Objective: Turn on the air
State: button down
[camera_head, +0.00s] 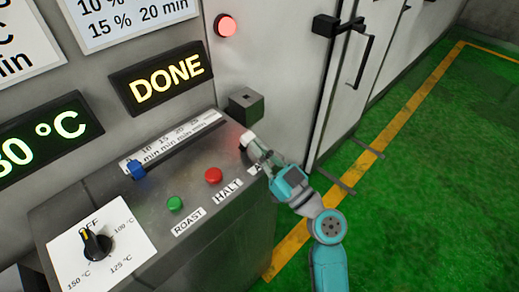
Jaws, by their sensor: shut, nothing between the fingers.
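My gripper (259,153) is shut at the right end of the control panel's top, its fingers pointing up-left. A small pale piece (247,139) shows at its tip; I cannot tell whether it is a control or part of the fingers. A white label (254,169), of which one letter like an "A" shows, lies beside the gripper and is mostly covered by it. The air control itself cannot be made out clearly behind the gripper.
Left of the gripper are a red HALT button (213,175), a green ROAST button (175,204), a blue-handled time slider (136,169) and a black temperature knob (97,244). A dark block (246,106) juts out behind. A "DONE" display (162,79) and red lamp (226,25) are lit.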

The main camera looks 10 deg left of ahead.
aim_at(247, 133)
jog(key=shift+r, duration=0.15)
jog(key=shift+w+a+r+g+h, duration=0.3)
jog(key=shift+r+g+h, duration=0.1)
jog(key=shift+h, duration=0.15)
jog(key=shift+w+a+r+g+h, duration=0.15)
jog(key=shift+a+r+g+h, duration=0.2)
jog(key=shift+h, duration=0.2)
jog(key=shift+w+a+r+g+h, duration=0.25)
jog(key=shift+a+g+h, duration=0.05)
jog(key=shift+g+h, duration=0.25)
jog(key=shift+w+a+r+g+h, duration=0.25)
jog(key=shift+g+h, duration=0.25)
jog(key=shift+h, duration=0.05)
jog(key=shift+w+a+g+h, duration=0.25)
jog(key=shift+a+g+h, duration=0.05)
jog(key=shift+h, duration=0.1)
jog(key=shift+s+d, duration=0.1)
jog(key=shift+d, duration=0.05)
